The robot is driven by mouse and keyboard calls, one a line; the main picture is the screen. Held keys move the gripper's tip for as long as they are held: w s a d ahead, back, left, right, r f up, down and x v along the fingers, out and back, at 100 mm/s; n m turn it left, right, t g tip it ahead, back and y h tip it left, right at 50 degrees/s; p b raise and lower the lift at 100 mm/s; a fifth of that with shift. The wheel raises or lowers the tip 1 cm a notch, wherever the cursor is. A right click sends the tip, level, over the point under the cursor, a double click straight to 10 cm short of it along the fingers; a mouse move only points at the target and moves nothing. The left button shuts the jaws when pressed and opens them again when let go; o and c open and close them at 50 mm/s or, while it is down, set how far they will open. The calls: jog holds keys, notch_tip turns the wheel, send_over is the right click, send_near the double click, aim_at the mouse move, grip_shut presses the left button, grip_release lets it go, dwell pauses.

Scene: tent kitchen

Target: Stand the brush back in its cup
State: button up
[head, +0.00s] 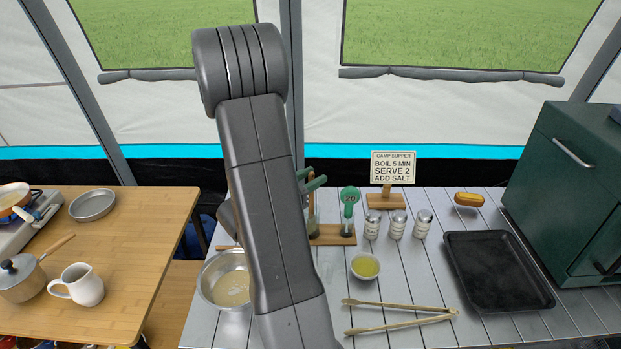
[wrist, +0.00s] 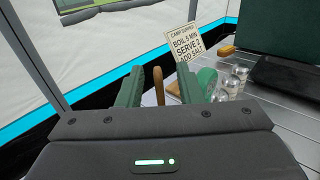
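My gripper (wrist: 160,82) has its two green fingers apart, with a thin brown wooden handle (wrist: 158,86), likely the brush's, between them. Clear gaps show on both sides of the handle. In the head view the gripper (head: 310,180) is partly behind my arm, above the left end of a small wooden stand. The handle (head: 311,204) looks upright there, just below the fingers. Its lower end meets a small dark cup-like shape (head: 314,226) on the stand; my arm partly covers this. I cannot see the bristles.
A green "20" marker (head: 349,197) stands close right of the gripper. Right of it are shakers (head: 397,225) and a sign (head: 393,167). An oil bowl (head: 366,266), tongs (head: 400,309), a black tray (head: 498,271) and a metal bowl (head: 226,280) share the grey table.

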jog(key=b+v, duration=0.1)
jog(key=v, duration=1.2)
jog(key=shift+s+a+b, duration=0.25)
jog(key=shift+s+b, duration=0.05)
jog(key=shift+b, duration=0.1)
dwell(0.6)
jog(key=shift+p+x, duration=0.9)
jog(key=shift+x, duration=6)
jog(key=shift+a, duration=0.15)
jog(key=b+v, duration=0.2)
jog(key=v, duration=1.2)
jog(key=p+x, duration=0.2)
jog(key=x, duration=1.2)
notch_tip(320, 180, up, 13)
jog(key=p, duration=1.1)
